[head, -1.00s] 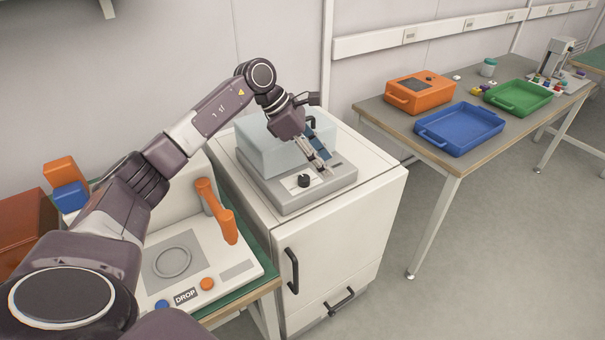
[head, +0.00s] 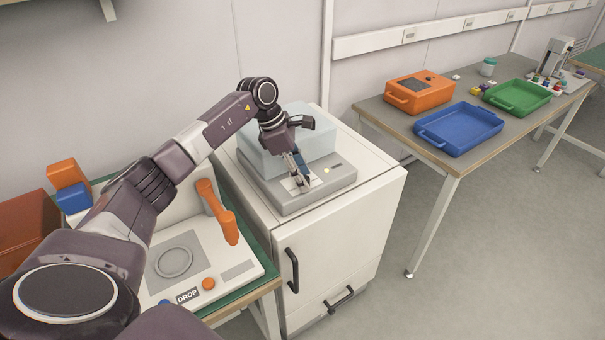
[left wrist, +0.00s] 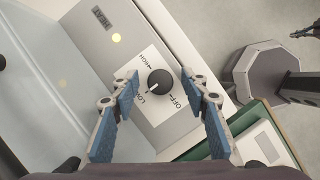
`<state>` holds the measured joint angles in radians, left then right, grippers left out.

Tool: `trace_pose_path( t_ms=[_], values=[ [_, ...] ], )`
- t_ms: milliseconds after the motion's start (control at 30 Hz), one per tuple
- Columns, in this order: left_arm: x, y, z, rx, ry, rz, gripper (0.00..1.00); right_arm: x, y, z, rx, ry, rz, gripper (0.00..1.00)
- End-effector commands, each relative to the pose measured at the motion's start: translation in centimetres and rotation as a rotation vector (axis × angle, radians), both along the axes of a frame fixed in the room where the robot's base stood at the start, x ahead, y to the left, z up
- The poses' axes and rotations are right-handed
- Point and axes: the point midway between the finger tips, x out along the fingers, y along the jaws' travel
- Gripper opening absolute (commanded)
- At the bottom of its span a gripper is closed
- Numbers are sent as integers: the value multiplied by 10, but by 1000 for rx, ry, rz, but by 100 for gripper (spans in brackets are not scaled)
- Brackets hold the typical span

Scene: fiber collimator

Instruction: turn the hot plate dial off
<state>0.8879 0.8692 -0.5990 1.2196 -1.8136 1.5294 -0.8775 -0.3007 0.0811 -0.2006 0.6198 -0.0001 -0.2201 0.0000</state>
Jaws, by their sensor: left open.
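The hot plate (head: 312,187) is a grey box on the white cabinet, with a translucent pale-blue vessel on it. Its black dial (left wrist: 160,82) sits on a white panel marked HIGH, LOW and OFF. The dial's white pointer line is toward LOW. In the head view my left gripper hides the dial. My left gripper (head: 302,188) points down over the panel. In the left wrist view its blue-padded fingers (left wrist: 160,78) are open, one on each side of the dial, with visible gaps; their height relative to it is unclear. At that view's upper right, a small dark part may be my right gripper.
A yellow lamp (left wrist: 116,38) glows on the hot plate. The translucent vessel (head: 285,142) stands close behind my left gripper. A bench at left holds a white device with an orange handle (head: 216,212). Blue (head: 458,130) and green trays are on the right table.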

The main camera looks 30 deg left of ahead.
Motion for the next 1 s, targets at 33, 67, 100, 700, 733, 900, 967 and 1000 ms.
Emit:
trace_pose_path(
  t_ms=[33,67,100,700,733,900,967,1000],
  values=[
    [0,0,0,0,0,0,42,0,0,0,0,0,0,0],
    [0,0,0,0,0,0,42,0,0,0,0,0,0,0],
    [0,0,0,0,0,0,42,0,0,0,0,0,0,0],
    [0,0,0,0,0,9,0,1,0,0,0,-1,-1,0],
    [0,0,0,0,0,12,0,1,0,0,0,-1,-1,0],
    [-1,1,0,1,0,63,0,1,0,0,0,-1,-1,0],
    [-1,1,0,2,1,93,0,1,0,1,0,-1,-1,0],
    [-1,0,0,2,0,117,0,1,0,1,0,-1,-1,0]
  ],
)
